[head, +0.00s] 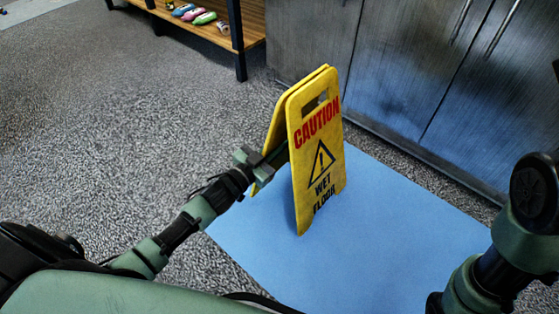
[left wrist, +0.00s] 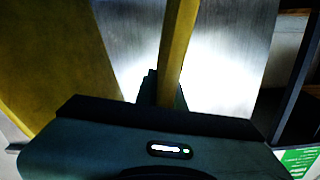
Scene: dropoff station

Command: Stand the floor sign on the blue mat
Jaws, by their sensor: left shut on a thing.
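The yellow floor sign (head: 318,165), marked "CAUTION WET FLOOR", is upright with its two panels spread in an A shape. It is over the left part of the blue mat (head: 400,240); I cannot tell whether its feet touch the mat. My left gripper (head: 272,160) reaches in from the left and is shut on the sign's rear panel. In the left wrist view, the gripper (left wrist: 162,92) has that panel's edge (left wrist: 178,45) between its fingers, and the other panel fills the left side. My right arm shows at the right edge of the head view; its gripper is out of sight.
Grey metal cabinets (head: 400,75) stand just behind the mat. A wooden shelf unit (head: 250,30) with several colourful shoes (head: 190,13) stands at the top left. The grey carpet (head: 110,120) on the left is clear.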

